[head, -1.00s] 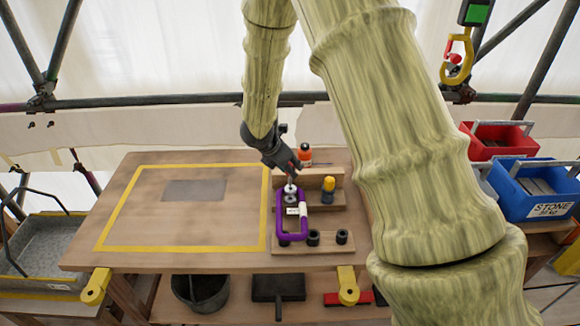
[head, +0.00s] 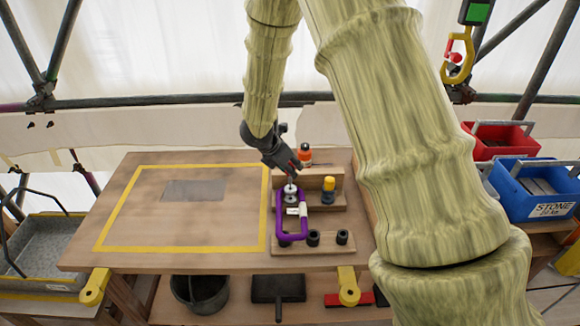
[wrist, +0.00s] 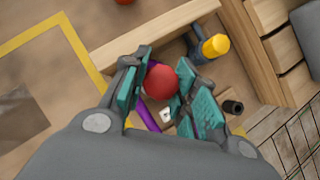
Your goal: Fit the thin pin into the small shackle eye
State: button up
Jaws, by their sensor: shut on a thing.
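The purple shackle (head: 278,222) stands at the right part of the workbench, with a white label on its side. Pale round eye parts (head: 290,190) show at its far end. My gripper (wrist: 163,88) is shut on a pin with a round red head (wrist: 161,82). In the head view my gripper (head: 297,170) is just above the shackle's far end, and the pin's shank is very small there. In the wrist view the red head covers the shank and the eye, so I cannot tell whether the tip is inside the eye. A bit of the purple shackle (wrist: 149,117) shows below the head.
A yellow-topped pin (head: 329,184) stands in the wooden rack (head: 336,205) right of the shackle. Black sockets (head: 313,238) sit in the front block.

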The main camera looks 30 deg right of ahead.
aim_at(290, 186)
jog(key=shift+f+b, duration=3.05)
jog(key=shift+b, duration=0.3)
dwell(0.7)
jog(key=o, duration=1.1)
jog(key=v, duration=1.2)
